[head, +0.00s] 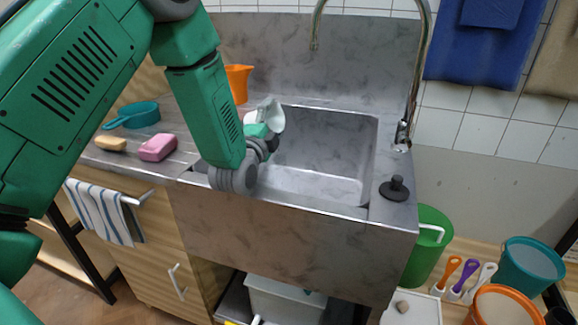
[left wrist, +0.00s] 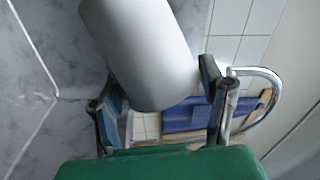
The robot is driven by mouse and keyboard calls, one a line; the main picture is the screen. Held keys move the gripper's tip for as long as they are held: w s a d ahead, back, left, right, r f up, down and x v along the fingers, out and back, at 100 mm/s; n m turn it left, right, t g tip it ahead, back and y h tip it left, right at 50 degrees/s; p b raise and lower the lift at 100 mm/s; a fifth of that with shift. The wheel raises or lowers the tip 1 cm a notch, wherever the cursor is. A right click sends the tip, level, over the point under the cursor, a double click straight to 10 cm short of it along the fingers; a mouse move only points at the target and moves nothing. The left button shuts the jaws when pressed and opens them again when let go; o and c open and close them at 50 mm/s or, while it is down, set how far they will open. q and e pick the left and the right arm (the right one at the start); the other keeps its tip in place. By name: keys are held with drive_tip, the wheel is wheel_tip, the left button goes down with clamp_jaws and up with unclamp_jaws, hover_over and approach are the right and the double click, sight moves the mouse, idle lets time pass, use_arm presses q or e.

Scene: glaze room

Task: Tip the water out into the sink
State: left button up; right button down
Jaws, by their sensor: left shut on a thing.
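A white container (head: 271,112) is held over the left part of the grey sink (head: 320,160). It looks tilted in the head view, and my arm hides part of it. My left gripper (head: 262,138) is shut on it. In the left wrist view the container (left wrist: 140,50) is a smooth, pale cylinder between the two fingers of the left gripper (left wrist: 160,92). Its opening is not clearly visible, and I see no water in it or running from it. My right gripper is in neither view.
The curved tap (head: 404,120) stands at the sink's back right. A black plug (head: 395,188) lies on the right rim. An orange jug (head: 238,82), teal pan (head: 140,114), pink sponge (head: 157,148) and yellow sponge (head: 110,144) are on the left counter. The sink's right side is clear.

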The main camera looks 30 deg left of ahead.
use_arm(q)
drive_tip(key=shift+d, duration=0.2)
drive_tip(key=shift+a+m, duration=0.4)
drive_tip(key=shift+d+r+m, duration=0.1)
drive_tip(key=shift+d+m, duration=0.3)
drive_tip(key=shift+d, duration=0.4)
drive_tip(key=shift+a+m+t+h+b, duration=0.2)
drive_tip(key=shift+m+t+h+b, duration=0.1)
drive_tip(key=shift+d, duration=0.1)
drive_tip(key=shift+d+m, duration=0.3)
